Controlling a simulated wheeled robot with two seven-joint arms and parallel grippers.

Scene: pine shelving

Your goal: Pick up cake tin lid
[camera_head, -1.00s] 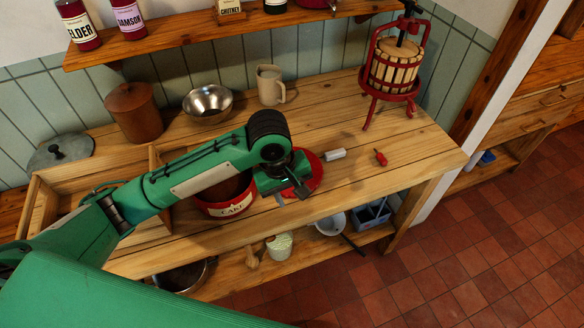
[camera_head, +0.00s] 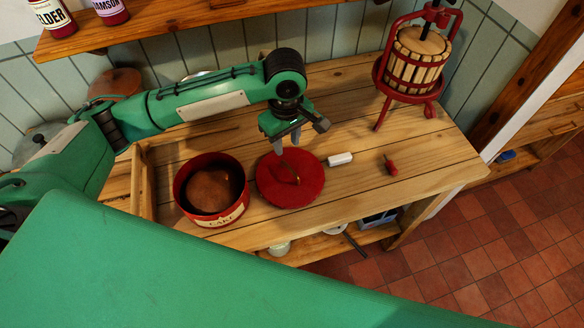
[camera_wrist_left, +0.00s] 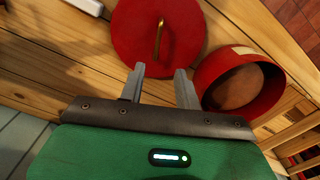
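The cake tin lid (camera_head: 305,190) is a round red disc lying flat on the wooden worktop. A thin brass-coloured handle stands across its middle; the lid also shows in the left wrist view (camera_wrist_left: 135,42). The red cake tin (camera_head: 217,217) stands open just left of the lid, with a brown cake inside. My left gripper (camera_head: 284,141) is above the lid's far edge, fingers pointing down. In the left wrist view its two fingers (camera_wrist_left: 161,76) are apart with nothing between them, and the handle is beyond the tips. My right gripper is not in view.
A white block (camera_head: 340,159) and a small red object (camera_head: 391,166) lie right of the lid. A red fruit press (camera_head: 411,72) stands at the back right. A wooden shelf (camera_head: 170,22) with jars runs above the worktop.

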